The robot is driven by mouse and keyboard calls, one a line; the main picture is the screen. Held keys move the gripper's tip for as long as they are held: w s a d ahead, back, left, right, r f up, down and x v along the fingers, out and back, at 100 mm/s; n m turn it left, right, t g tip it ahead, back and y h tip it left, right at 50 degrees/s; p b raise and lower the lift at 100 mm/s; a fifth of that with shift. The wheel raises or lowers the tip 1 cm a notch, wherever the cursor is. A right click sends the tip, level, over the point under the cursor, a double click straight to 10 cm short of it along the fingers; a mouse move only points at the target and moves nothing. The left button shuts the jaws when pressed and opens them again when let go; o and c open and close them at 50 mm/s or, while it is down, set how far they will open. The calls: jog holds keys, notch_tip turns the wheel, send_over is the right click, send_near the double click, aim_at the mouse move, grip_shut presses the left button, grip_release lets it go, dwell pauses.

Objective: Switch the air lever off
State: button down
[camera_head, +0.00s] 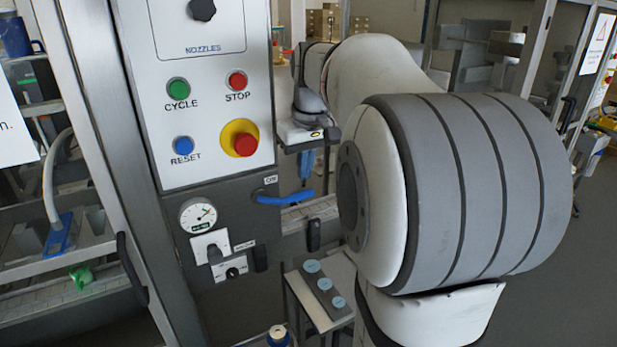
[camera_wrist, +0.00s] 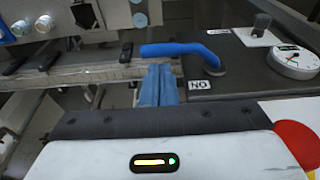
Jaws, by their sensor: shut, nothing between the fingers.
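The air lever is a blue curved handle (camera_head: 285,199) on the dark lower part of the control panel. It lies roughly level, its free end pointing right in the head view. It also shows in the wrist view (camera_wrist: 178,50), pointing left from its round pivot. A small ON label (camera_head: 271,180) sits above the pivot, and it appears upside down in the wrist view (camera_wrist: 200,85). My gripper (camera_head: 306,178) has blue fingers, shut and empty, just above the lever's outer part. In the wrist view the fingertips (camera_wrist: 159,68) are beside the lever; I cannot tell whether they touch.
The panel carries a pressure gauge (camera_head: 198,215), a green cycle button (camera_head: 178,90), a red stop button (camera_head: 237,81), a blue reset button (camera_head: 183,146) and a red emergency button (camera_head: 245,144) close to my wrist. A rail (camera_wrist: 100,75) runs behind the lever's free end.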

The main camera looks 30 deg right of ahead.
aim_at(302, 192)
jog(key=shift+w+f+p, duration=0.2)
jog(key=shift+f, duration=0.8)
jog(key=shift+w+f+p, duration=0.15)
jog(key=shift+w+f, duration=0.05)
jog(key=shift+f, duration=0.8)
